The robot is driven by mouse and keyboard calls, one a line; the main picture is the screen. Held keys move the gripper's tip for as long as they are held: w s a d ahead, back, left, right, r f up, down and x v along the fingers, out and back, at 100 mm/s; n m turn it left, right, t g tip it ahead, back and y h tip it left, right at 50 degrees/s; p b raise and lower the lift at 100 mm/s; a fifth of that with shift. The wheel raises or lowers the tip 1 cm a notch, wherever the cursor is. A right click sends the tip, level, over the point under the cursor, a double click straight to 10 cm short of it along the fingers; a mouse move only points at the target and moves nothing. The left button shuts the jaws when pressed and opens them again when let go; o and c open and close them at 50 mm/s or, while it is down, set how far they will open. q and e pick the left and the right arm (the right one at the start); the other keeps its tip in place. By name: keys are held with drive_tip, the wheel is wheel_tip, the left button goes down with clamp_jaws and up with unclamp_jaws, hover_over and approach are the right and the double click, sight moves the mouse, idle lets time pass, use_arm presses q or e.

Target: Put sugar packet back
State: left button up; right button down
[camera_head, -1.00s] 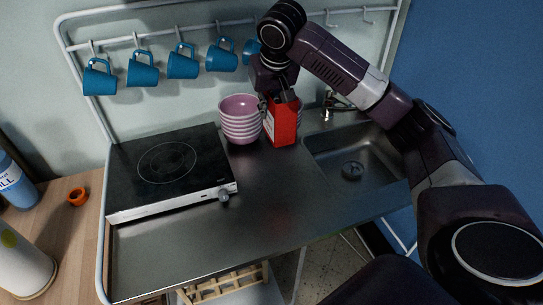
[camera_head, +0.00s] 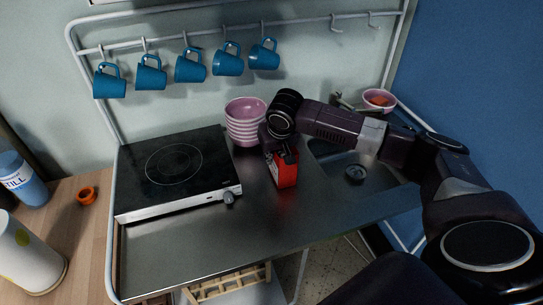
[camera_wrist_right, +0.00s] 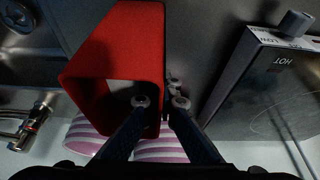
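A red packet (camera_head: 284,172), open and hollow in the wrist view, is over the steel counter, in front of the striped bowls. Whether its bottom touches the counter I cannot tell. My right gripper (camera_head: 287,157) reaches it from above. In the right wrist view, one fingertip of the gripper (camera_wrist_right: 160,102) is inside the opening of the red packet (camera_wrist_right: 112,35) and the other is outside. The side wall is between them, so the gripper appears shut on that wall. I cannot read a label on the packet. My left gripper is not in view.
Stacked pink-and-white striped bowls (camera_head: 245,125) stand behind the packet. A black hotplate (camera_head: 170,170) is to the left, a sink (camera_head: 350,165) to the right. Blue mugs (camera_head: 190,66) hang on the rail behind. The front strip of the counter (camera_head: 240,235) is clear.

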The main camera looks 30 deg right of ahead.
drive_tip(key=c, duration=2.6)
unclamp_jaws()
drive_tip(key=o, duration=0.4)
drive_tip(key=shift+o, duration=0.2)
